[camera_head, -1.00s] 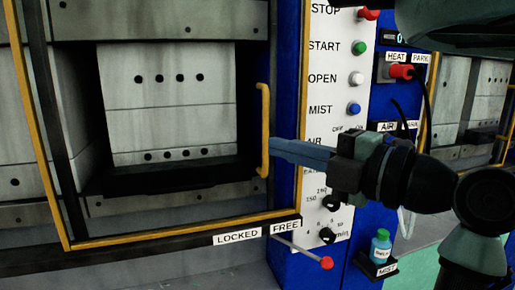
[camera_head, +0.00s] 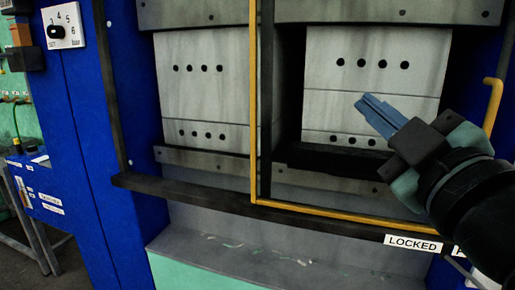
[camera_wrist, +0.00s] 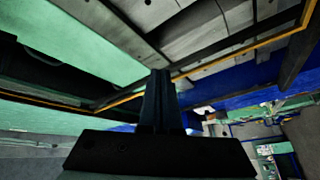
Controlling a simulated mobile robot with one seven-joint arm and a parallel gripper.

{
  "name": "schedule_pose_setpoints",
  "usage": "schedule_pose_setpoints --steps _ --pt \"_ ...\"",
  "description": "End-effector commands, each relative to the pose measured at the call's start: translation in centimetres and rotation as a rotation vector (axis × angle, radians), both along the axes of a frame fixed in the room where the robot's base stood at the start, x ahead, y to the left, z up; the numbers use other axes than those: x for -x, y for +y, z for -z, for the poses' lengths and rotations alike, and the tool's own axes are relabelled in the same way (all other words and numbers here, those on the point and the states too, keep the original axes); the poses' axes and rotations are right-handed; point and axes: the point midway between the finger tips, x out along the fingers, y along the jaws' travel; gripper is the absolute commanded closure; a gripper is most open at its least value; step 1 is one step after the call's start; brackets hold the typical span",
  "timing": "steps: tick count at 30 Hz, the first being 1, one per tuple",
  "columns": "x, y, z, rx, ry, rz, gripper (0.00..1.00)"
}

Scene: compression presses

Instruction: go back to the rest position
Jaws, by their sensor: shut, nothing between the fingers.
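My gripper (camera_head: 372,104) is on the right in the head view, its blue fingers together and empty. The fingers point up and left, in front of the right-hand press block (camera_head: 370,65). The fingers look apart from the press, though the exact gap is hard to tell. In the wrist view my gripper (camera_wrist: 160,78) shows its fingers shut, with the yellow-edged frame of the press behind them.
A yellow-edged guard frame (camera_head: 330,215) crosses the press front. A yellow handle (camera_head: 493,105) is at the far right, above a LOCKED label (camera_head: 412,243). A blue column (camera_head: 85,130) with a dial plate (camera_head: 62,27) stands left. A grey bench (camera_head: 30,225) is at far left.

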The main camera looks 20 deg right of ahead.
Motion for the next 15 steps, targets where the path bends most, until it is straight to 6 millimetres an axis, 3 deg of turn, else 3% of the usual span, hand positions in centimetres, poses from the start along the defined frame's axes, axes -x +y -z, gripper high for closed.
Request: schedule_pose_setpoints --steps 1,6,15 --pt "-1.1 3.3 -0.8 -0.08 -0.062 -0.044 1.0" --pt "-1.2 12.1 -4.0 -0.353 -0.278 -0.195 1.0" --pt "3.8 22.9 -8.2 -0.693 -0.547 -0.521 1.0"
